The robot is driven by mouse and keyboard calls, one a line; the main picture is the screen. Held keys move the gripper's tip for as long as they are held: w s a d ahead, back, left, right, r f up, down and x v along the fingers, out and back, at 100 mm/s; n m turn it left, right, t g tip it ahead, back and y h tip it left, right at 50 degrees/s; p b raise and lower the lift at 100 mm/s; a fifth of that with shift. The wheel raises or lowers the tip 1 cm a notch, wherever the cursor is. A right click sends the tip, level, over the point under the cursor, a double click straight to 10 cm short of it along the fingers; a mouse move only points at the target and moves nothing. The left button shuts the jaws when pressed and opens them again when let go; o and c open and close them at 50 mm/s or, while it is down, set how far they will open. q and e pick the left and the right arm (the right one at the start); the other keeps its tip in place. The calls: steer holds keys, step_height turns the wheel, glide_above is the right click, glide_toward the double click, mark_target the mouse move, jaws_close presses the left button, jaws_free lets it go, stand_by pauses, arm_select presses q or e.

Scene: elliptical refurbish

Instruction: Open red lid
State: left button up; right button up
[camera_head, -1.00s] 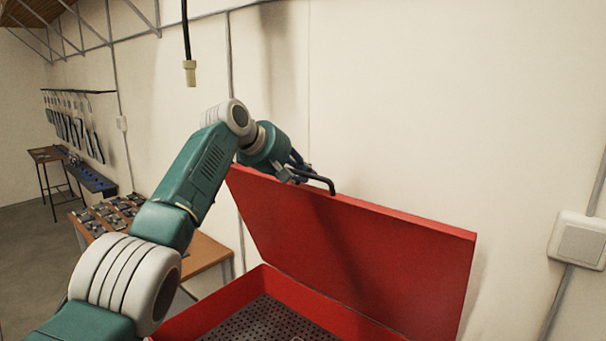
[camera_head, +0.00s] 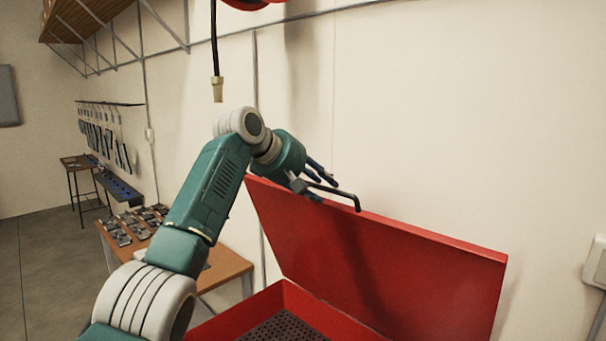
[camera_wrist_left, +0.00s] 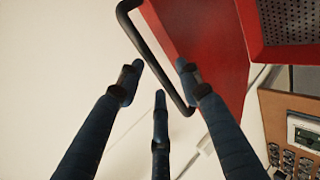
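The red lid (camera_head: 400,270) stands raised, tilted up against the wall side of the red box (camera_head: 305,308), whose perforated floor shows below. A dark bent handle (camera_head: 346,194) sticks out from the lid's top edge. My left gripper (camera_head: 320,186) is at the handle by the lid's upper left corner. In the left wrist view its fingers (camera_wrist_left: 160,76) are spread open, with the handle (camera_wrist_left: 150,55) passing between or just beyond the fingertips; I cannot tell whether they touch. The red lid (camera_wrist_left: 215,45) shows behind. My right gripper is not in view.
A wooden table (camera_head: 222,268) with several small metal parts (camera_head: 135,226) stands left of the box. A hanging cable (camera_head: 216,60) ends above my left arm. Tools hang on the far left wall. The floor (camera_head: 45,270) at the left is clear.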

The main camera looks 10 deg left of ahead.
arm_select(q)
steer(key=v, duration=0.8)
steer(key=shift+s, duration=0.15)
